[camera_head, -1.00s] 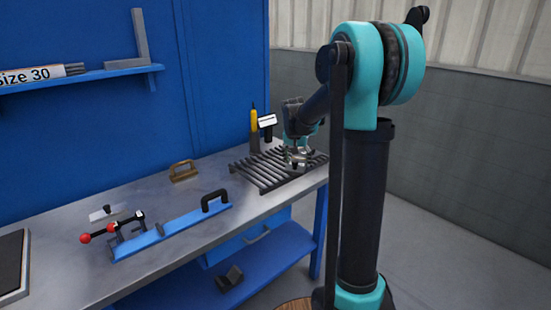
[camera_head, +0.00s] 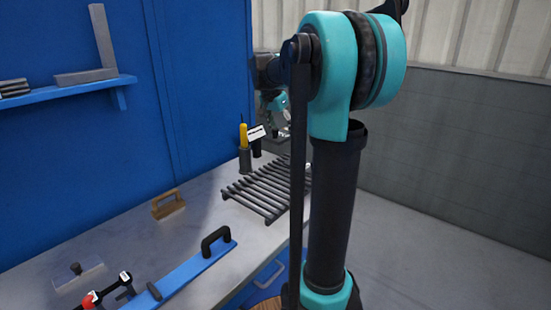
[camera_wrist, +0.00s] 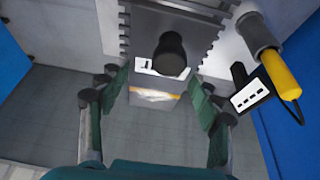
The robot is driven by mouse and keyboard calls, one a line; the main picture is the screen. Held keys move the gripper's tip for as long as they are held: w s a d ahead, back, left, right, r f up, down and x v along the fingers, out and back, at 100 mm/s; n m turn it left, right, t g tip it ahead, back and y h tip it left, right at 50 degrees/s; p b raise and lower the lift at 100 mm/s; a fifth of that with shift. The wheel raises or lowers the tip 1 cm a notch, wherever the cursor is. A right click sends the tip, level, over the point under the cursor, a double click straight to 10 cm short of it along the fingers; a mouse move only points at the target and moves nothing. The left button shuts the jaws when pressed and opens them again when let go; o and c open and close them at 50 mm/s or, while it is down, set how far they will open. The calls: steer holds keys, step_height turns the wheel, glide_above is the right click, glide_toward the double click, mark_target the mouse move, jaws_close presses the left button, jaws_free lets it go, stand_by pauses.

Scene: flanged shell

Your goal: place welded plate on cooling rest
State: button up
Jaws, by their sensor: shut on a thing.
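The welded plate (camera_wrist: 158,97), greyish with a white band, an orange-tinted patch and a dark upright knob, sits between the fingertips of my gripper (camera_wrist: 160,78) in the wrist view. My gripper is shut on it. In the head view my gripper (camera_head: 280,128) is raised above the far end of the bench, partly hidden by my arm, and the plate is not clear there. The cooling rest (camera_head: 265,192), a dark slatted rack, lies below on the bench. In the wrist view, slats of the rest (camera_wrist: 205,28) show behind the plate. Contact between them cannot be told.
A yellow-handled tool (camera_head: 243,135) in a grey holder and a black item with a white label (camera_head: 256,132) stand behind the rest. A brown-handled block (camera_head: 168,204), a blue bar with a black handle (camera_head: 195,268) and a knobbed plate (camera_head: 78,276) lie farther left.

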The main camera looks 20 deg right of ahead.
mark_target(284, 181)
step_height(284, 181, down, 19)
steer(key=shift+f, duration=0.1)
stand_by(0.7)
steer(key=shift+f, duration=0.1)
steer(key=o, duration=1.9)
steer(key=v, duration=1.2)
